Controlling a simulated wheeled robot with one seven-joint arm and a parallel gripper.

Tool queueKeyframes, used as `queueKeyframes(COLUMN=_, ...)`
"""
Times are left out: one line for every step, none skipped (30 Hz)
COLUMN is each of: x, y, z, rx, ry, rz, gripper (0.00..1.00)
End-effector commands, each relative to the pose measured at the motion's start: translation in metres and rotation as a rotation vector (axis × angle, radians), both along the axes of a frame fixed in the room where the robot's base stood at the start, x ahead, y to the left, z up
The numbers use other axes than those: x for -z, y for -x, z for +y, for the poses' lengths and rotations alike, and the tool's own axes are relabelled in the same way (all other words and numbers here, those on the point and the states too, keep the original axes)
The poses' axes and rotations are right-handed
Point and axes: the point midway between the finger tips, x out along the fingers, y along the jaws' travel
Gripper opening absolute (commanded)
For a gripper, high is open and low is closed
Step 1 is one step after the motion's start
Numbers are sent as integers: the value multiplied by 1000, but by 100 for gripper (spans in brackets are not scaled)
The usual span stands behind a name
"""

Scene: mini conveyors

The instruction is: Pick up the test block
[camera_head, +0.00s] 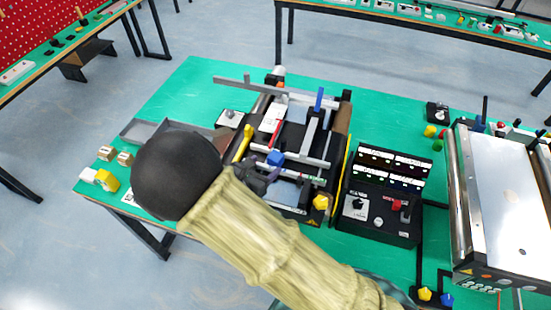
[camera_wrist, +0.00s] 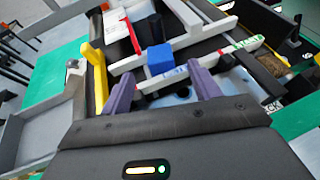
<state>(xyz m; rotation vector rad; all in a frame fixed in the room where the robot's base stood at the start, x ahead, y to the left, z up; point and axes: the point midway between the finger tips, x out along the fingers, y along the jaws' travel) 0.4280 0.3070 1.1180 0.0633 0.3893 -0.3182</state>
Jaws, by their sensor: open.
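A blue block (camera_wrist: 160,60), which looks like the test block, sits on the mini conveyor (camera_head: 290,198) in the middle of the green table. It also shows in the head view (camera_head: 275,158). My gripper (camera_wrist: 163,85) is open, its two purple fingers spread wider than the block. In the wrist view the block appears just beyond the fingertips, between them. I cannot tell whether either finger touches it. In the head view my gripper (camera_head: 262,172) is just left of and below the block, and my arm hides part of the conveyor's near side.
Pale rails (camera_wrist: 130,62) and a yellow post (camera_wrist: 96,75) stand close around the block. A grey tray (camera_head: 140,131) and small boxes (camera_head: 107,153) lie left. A black control box (camera_head: 380,205) and a larger conveyor (camera_head: 505,190) stand right. Green table (camera_head: 190,90) is clear at back left.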

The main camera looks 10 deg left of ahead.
Motion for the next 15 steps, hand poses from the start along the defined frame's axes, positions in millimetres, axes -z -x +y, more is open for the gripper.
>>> queueKeyframes(x=0, y=-1, z=0, rx=0, ry=0, rz=0, gripper=62)
queueKeyframes(x=0, y=-1, z=-1, rx=1, ry=0, rz=0, gripper=62)
queueKeyframes(x=0, y=-3, z=-1, rx=1, ry=1, rz=-1, gripper=62)
queueKeyframes(x=0, y=-5, z=-2, rx=1, ry=2, rz=0, gripper=62)
queueKeyframes(x=1, y=-7, z=-3, rx=2, ry=3, rz=0, gripper=62)
queueKeyframes(x=2, y=-10, z=-5, rx=3, ry=4, rz=-1, gripper=62)
queueKeyframes(x=3, y=-13, z=-5, rx=3, ry=4, rz=-1, gripper=62)
queueKeyframes(x=5, y=-16, z=-6, rx=2, ry=3, rz=0, gripper=62)
queueKeyframes(x=7, y=-20, z=-8, rx=3, ry=4, rz=0, gripper=62)
queueKeyframes(x=8, y=-23, z=-9, rx=2, ry=4, rz=1, gripper=62)
queueKeyframes(x=10, y=-26, z=-10, rx=3, ry=4, rz=1, gripper=62)
queueKeyframes(x=13, y=-31, z=-12, rx=3, ry=4, rz=0, gripper=62)
queueKeyframes(x=15, y=-35, z=-13, rx=2, ry=3, rz=0, gripper=62)
queueKeyframes(x=16, y=-38, z=-14, rx=2, ry=3, rz=-1, gripper=62)
queueKeyframes(x=18, y=-41, z=-15, rx=2, ry=2, rz=0, gripper=62)
